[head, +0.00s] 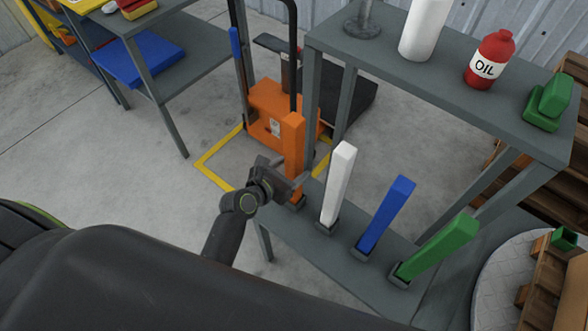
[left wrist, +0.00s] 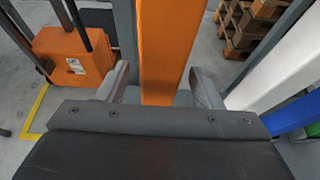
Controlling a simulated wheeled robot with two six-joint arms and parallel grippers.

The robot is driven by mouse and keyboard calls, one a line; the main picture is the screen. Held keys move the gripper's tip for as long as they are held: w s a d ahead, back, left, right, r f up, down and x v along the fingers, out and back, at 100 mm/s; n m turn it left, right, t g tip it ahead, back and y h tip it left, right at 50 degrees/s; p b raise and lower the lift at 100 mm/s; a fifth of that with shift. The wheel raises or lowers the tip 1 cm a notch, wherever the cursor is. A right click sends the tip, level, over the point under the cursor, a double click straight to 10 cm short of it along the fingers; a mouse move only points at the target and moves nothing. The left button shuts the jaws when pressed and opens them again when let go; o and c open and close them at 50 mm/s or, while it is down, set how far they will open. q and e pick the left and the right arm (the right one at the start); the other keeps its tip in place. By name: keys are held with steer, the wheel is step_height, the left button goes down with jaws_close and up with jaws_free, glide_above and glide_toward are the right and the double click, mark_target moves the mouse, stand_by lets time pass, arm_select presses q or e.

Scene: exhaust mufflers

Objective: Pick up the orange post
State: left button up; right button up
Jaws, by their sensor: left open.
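The orange post (head: 293,150) stands upright in a holder on the grey lower shelf, leftmost in a row of posts. In the left wrist view the orange post (left wrist: 168,45) rises between the two fingers. My left gripper (head: 292,180) is open around the lower part of the orange post; in the left wrist view my left gripper (left wrist: 165,85) shows a gap on each side of it. My right gripper is not in view.
A white post (head: 338,185), a blue post (head: 387,212) and a green post (head: 440,246) stand to the right. The upper shelf (head: 420,85) holds a red oil bottle (head: 490,58). An orange pallet jack (head: 268,112) stands behind on the floor.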

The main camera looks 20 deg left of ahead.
arm_select(q)
steer(key=x, duration=0.3)
steer(key=shift+w+d+f, duration=0.1)
steer(key=shift+w, duration=0.15)
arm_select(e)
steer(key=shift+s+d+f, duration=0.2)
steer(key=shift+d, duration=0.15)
